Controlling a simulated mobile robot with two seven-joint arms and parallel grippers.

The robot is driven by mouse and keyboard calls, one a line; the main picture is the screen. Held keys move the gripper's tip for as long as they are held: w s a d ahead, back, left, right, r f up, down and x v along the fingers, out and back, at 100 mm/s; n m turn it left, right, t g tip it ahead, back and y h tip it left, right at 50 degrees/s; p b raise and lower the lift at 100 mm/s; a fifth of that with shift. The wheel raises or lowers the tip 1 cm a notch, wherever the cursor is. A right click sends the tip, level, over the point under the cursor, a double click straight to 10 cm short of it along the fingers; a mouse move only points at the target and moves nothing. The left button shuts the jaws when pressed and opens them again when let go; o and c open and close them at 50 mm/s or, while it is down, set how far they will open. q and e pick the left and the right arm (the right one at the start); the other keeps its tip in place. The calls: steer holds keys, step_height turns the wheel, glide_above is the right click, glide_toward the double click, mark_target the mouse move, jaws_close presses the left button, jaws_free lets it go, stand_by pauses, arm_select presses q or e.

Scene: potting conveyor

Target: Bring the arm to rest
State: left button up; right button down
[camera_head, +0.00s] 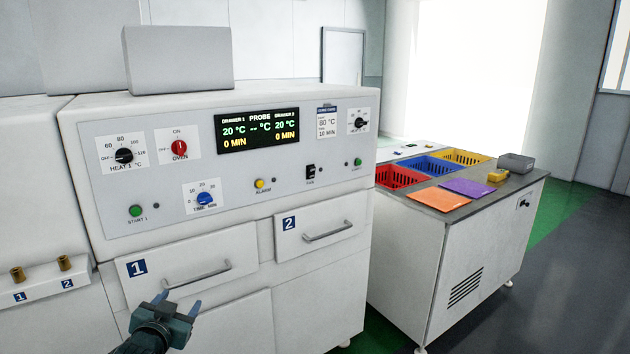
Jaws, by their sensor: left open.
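My left gripper (178,302) comes in from the bottom left. Its two blue fingertips are apart and nothing shows between them. It is in front of drawer 1 (208,251), just below the bar handle (199,274) in the picture. I cannot tell the exact gap to the drawer front. Drawer 1 and drawer 2 (338,218) look shut. Both belong to the white oven cabinet (345,285). Its display (257,129) reads 20 °C and 0 MIN for each drawer. My right gripper is not in view.
A side bench (408,233) at the right holds red (403,178), blue (432,167) and yellow (462,157) baskets, orange and purple sheets, a yellow item and a grey box (516,163). A ledge with two brass pegs (42,278) is at left. Floor at right is clear.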

arm_select(q)
steer(key=s+d+f+g+h, duration=0.1)
steer(key=s+d+f, duration=0.3)
steer(key=s+f, duration=0.25)
steer(key=s+d+f+g+h, duration=0.1)
steer(key=s+d+f, duration=0.35)
steer(key=s, duration=0.25)
steer(key=s+d+f+g, duration=0.1)
steer(key=s+d+f, duration=0.1)
steer(key=s, duration=0.8)
steer(key=s+d+f+g+h, duration=0.1)
steer(key=s+d+f+g, duration=0.1)
steer(key=s, duration=0.7)
steer(key=shift+s+d+f+n, duration=0.35)
steer(key=shift+d+f, duration=0.45)
steer(key=shift+d, duration=0.45)
